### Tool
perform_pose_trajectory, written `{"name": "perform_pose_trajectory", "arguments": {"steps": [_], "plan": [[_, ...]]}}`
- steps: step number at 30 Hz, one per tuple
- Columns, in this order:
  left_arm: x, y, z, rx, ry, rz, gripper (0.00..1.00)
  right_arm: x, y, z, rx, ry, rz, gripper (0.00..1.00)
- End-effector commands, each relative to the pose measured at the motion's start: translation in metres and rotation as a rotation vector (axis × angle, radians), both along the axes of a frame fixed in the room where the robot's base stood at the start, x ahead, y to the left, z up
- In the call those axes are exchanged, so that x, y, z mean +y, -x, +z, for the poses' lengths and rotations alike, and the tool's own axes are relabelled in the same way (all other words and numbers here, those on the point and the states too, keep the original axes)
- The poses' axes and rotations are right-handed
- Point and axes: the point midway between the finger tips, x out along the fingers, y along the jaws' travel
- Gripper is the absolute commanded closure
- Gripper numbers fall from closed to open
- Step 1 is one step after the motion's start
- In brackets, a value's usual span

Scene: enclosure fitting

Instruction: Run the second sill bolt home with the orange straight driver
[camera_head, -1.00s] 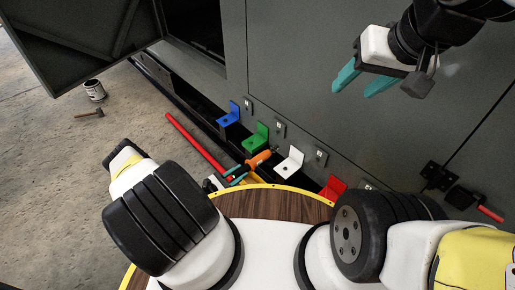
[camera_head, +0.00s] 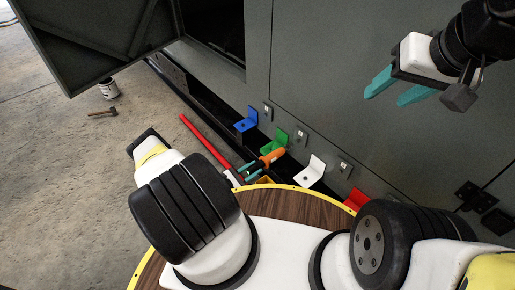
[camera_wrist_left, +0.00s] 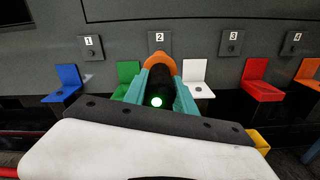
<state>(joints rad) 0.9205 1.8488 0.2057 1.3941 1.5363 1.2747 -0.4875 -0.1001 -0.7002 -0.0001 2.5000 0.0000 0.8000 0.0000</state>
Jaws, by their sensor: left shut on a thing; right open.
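The orange driver (camera_head: 272,158) is between the teal fingers of my left gripper (camera_head: 256,164), which is shut on it. It is beside the green bracket (camera_head: 278,141), left of the white bracket (camera_head: 311,172). In the left wrist view the driver's orange end (camera_wrist_left: 160,64) shows between the fingers (camera_wrist_left: 158,92), below plate 2 (camera_wrist_left: 159,42) and between the green (camera_wrist_left: 127,75) and white brackets (camera_wrist_left: 196,76). A green glow shows on its dark part. The driver's tip and the second sill bolt cannot be made out. My right gripper (camera_head: 398,90) is open and empty, high at right.
A blue bracket (camera_head: 246,122) and a red bracket (camera_head: 355,199) flank the others along the grey enclosure's sill. A red bar (camera_head: 203,143) lies left of the sill. A can (camera_head: 108,89) and a hammer (camera_head: 103,112) are on clear floor at left.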

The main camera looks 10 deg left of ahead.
Motion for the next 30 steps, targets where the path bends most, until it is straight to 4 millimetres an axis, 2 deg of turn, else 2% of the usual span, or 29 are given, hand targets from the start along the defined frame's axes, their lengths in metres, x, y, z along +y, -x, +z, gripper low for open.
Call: {"name": "perform_pose_trajectory", "arguments": {"steps": [15, 30], "plan": [[-0.018, -0.025, 0.002, -0.006, 0.004, 0.0, 1.0, 0.0, 0.0, 0.0, 0.0, 0.0, 0.0, 0.49], [-0.02, -0.027, 0.002, -0.006, 0.003, 0.0, 1.0, 0.0, 0.0, 0.0, 0.0, 0.0, 0.0, 0.49]]}}
